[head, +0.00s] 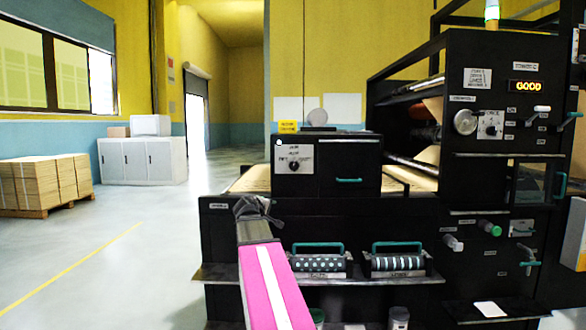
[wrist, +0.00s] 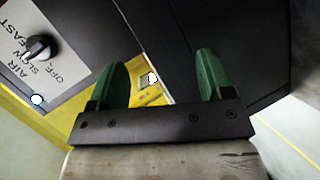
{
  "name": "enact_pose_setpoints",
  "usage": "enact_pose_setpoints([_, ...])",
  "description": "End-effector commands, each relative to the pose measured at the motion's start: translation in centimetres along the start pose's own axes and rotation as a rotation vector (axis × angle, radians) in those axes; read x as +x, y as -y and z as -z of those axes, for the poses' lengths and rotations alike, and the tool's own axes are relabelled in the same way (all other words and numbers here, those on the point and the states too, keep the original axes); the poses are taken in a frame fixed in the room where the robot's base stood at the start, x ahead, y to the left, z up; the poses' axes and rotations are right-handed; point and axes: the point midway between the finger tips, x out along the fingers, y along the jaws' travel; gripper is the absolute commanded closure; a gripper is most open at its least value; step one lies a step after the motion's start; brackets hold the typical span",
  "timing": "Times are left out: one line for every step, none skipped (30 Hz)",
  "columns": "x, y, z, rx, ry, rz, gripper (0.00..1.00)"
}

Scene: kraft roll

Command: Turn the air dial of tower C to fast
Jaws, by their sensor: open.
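The air dial (head: 294,167) is a black knob on a white plate, on the front of a black box at the machine's left end. In the wrist view the dial (wrist: 40,47) sits at upper left, with OFF, SLOW and FAST around it. Its white mark seems to point toward SLOW. My gripper (head: 257,206) is below and left of the dial in the head view. In the wrist view its two green fingers (wrist: 160,75) are apart with nothing between them, and the dial lies outside them to the left. The tower's letter is not readable.
A taller black cabinet (head: 500,70) with a GOOD display and more knobs stands at right. A teal handle (head: 349,180) is right of the dial. Open floor (head: 130,250) lies at left.

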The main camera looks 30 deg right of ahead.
Motion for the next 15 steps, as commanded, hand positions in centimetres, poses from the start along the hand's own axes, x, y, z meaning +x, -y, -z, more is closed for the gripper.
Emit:
enact_pose_setpoints([0.2, -3.5, 0.1, -0.030, -0.003, -0.065, 0.27])
enact_pose_setpoints([0.2, -5.2, 0.0, -0.052, -0.005, -0.100, 0.27])
enact_pose_setpoints([0.1, -7.4, -0.1, -0.078, -0.004, -0.144, 0.27])
enact_pose_setpoints([0.0, -8.9, -0.2, -0.098, -0.004, -0.174, 0.27])
enact_pose_setpoints([-0.2, -10.3, -0.3, -0.115, -0.004, -0.201, 0.27])
enact_pose_setpoints([-0.4, -11.9, -0.4, -0.137, -0.002, -0.234, 0.27])
enact_pose_setpoints([-0.5, -12.9, -0.5, -0.153, 0.000, -0.256, 0.27])
enact_pose_setpoints([-0.6, -13.9, -0.6, -0.166, 0.002, -0.275, 0.27])
enact_pose_setpoints([-0.8, -14.9, -0.7, -0.181, 0.004, -0.296, 0.27])
enact_pose_setpoints([-0.9, -15.5, -0.7, -0.191, 0.005, -0.309, 0.27])
enact_pose_setpoints([-1.0, -16.1, -0.7, -0.200, 0.007, -0.320, 0.27])
enact_pose_setpoints([-1.1, -16.6, -0.8, -0.208, 0.007, -0.331, 0.27])
enact_pose_setpoints([-1.2, -16.9, -0.8, -0.212, 0.008, -0.337, 0.27])
enact_pose_setpoints([-1.1, -17.1, -0.8, -0.215, 0.009, -0.341, 0.27])
enact_pose_setpoints([-1.1, -17.3, -0.8, -0.218, 0.010, -0.344, 0.27])
